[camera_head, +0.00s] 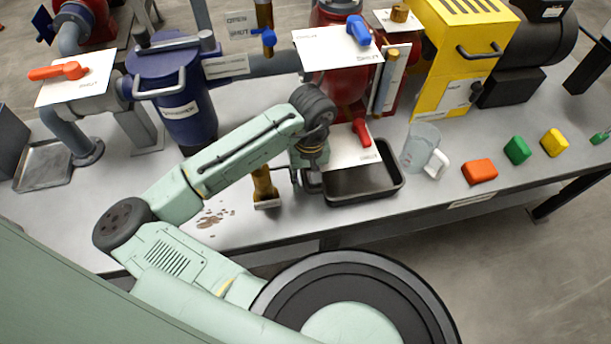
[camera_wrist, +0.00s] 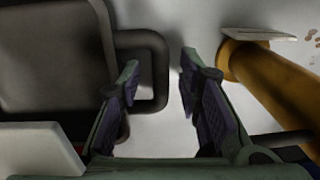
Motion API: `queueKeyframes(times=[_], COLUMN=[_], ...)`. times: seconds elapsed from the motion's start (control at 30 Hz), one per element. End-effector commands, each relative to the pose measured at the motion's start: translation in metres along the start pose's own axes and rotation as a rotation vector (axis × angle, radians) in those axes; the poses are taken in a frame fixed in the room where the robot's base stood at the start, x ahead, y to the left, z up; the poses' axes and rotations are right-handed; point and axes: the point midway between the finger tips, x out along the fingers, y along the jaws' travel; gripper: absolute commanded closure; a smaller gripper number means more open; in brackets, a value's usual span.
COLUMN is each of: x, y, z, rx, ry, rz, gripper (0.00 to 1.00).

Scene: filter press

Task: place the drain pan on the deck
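The drain pan (camera_head: 362,182) is a dark rectangular tray at the bench's front edge, below the red machine; it looks flat on the grey deck (camera_head: 250,225). Its left end shows large in the wrist view (camera_wrist: 50,65), with a dark loop handle (camera_wrist: 161,75). My gripper (camera_wrist: 158,76) is open. Its two fingers lie on either side of the handle's outer bar, the left one seeming to be over or inside the loop, with a gap visible. I cannot tell how deep they reach. In the head view my wrist mostly hides the gripper and handle.
A brass valve pipe (camera_head: 264,188) stands close left of my gripper, also in the wrist view (camera_wrist: 270,85). A white plate (camera_head: 350,150) overhangs the pan's back. A clear jug (camera_head: 420,148) stands right of the pan. Brown debris (camera_head: 212,218) lies on the deck at left.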

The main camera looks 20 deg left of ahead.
Motion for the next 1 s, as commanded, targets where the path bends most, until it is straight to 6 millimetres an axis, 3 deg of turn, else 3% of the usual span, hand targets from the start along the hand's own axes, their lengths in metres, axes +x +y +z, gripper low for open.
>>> queueKeyframes(times=[0.37,0.8,1.0], x=[-0.01,-0.097,-0.119], y=[0.001,0.001,0.0], z=[-0.001,-0.001,0.0], rx=[0.001,0.001,0.0], ry=[0.002,0.003,0.002], rz=[0.002,0.002,-0.002], gripper=[0.68,0.68,0.68])
